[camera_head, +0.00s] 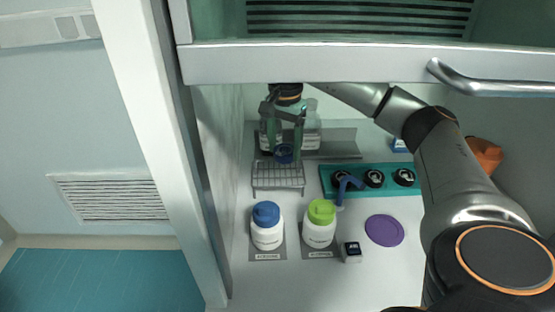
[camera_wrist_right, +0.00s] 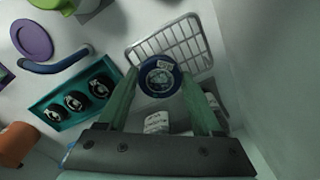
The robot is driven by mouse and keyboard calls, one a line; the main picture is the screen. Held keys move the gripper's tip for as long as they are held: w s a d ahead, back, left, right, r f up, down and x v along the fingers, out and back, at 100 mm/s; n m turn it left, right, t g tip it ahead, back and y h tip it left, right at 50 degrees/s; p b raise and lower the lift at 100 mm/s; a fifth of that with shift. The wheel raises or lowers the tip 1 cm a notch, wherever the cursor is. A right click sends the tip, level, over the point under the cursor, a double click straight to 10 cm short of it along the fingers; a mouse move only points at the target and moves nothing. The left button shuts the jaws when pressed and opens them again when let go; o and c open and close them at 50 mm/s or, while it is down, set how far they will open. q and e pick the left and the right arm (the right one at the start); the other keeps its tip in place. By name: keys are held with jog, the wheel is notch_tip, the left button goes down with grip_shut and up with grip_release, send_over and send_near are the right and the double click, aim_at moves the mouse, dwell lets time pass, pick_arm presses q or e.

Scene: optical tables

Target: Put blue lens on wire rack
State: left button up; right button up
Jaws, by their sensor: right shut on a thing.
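The blue lens (camera_head: 284,155) is a small round piece with a dark blue rim. My right gripper (camera_head: 284,148) is shut on it, and it also shows between the two green fingers in the right wrist view (camera_wrist_right: 160,77). The wire rack (camera_head: 278,178) is a grey metal grid at the back left of the work surface. It also shows in the right wrist view (camera_wrist_right: 188,45). The lens is over or close to the rack's back edge; I cannot tell its height or whether it touches. My left gripper is not in view.
A teal holder (camera_head: 327,180) with several black round pieces stands right of the rack, with a blue-handled tool by it. A blue-capped bottle (camera_head: 267,225) and a green-capped bottle (camera_head: 320,222) stand in front. Bottles stand behind the gripper. The wall is close at left.

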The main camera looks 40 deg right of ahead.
aim_at(278, 172)
jog(key=shift+w+a+f, duration=0.2)
jog(key=shift+w+f, duration=0.3)
jog(key=shift+f, duration=0.1)
jog(key=shift+w+a+f, duration=0.1)
jog(key=shift+w+f, duration=0.05)
jog(key=shift+f, duration=0.85)
jog(key=shift+w+f, duration=0.15)
jog(key=shift+f, duration=0.85)
jog(key=shift+f, duration=0.1)
jog(key=o, duration=1.4)
notch_tip(278, 172, up, 12)
jog(key=shift+r+p, duration=0.15)
jog(key=shift+p, duration=0.2)
